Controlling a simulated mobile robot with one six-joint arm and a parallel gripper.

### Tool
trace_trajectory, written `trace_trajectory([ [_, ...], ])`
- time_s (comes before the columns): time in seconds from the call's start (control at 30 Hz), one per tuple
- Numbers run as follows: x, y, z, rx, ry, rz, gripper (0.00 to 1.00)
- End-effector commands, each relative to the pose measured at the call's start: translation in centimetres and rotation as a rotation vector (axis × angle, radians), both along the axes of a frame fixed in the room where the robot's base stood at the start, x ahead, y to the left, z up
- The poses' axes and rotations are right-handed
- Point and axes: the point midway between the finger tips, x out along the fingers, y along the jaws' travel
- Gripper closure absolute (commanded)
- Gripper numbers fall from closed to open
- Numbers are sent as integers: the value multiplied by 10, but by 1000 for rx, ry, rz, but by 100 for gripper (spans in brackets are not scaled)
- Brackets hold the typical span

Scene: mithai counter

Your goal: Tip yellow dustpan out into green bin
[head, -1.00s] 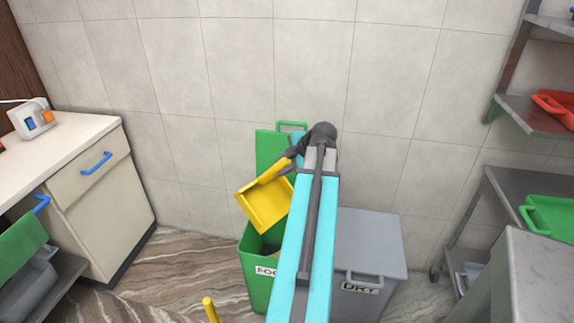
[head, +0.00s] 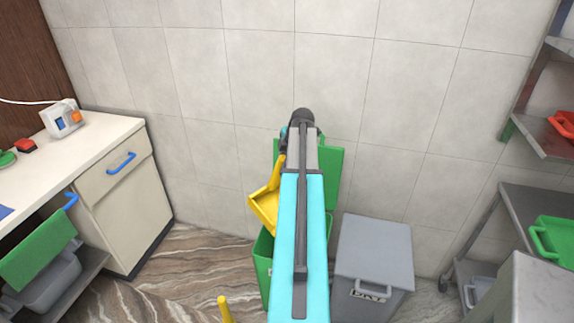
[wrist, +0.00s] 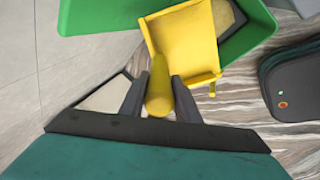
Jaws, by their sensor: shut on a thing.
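The yellow dustpan (head: 265,208) is held over the green bin (head: 264,262), whose lid stands open against the wall behind. In the wrist view the dustpan's pan (wrist: 187,45) lies above the bin's opening (wrist: 243,42), partly overlapping its rim. My gripper (wrist: 160,98) is shut on the yellow handle, one finger on each side. In the head view my arm hides the gripper's fingers and much of the bin. The pan looks tilted in the head view. No contents can be made out in it.
A grey lidded bin (head: 373,250) stands right of the green bin. A white counter (head: 80,165) is at the left and metal shelving (head: 545,195) at the right. A yellow stick end (head: 225,310) rises near the front. Open floor lies left of the bin.

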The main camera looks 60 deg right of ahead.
Motion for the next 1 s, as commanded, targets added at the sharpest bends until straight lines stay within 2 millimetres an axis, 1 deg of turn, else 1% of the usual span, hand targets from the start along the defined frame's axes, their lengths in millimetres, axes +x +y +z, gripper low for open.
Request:
trace_trajectory([
  [0.03,6,-3,2,4,16,2,100],
  [0.3,28,-7,-3,22,99,3,100],
  [1.0,79,-18,-12,65,294,1,100],
])
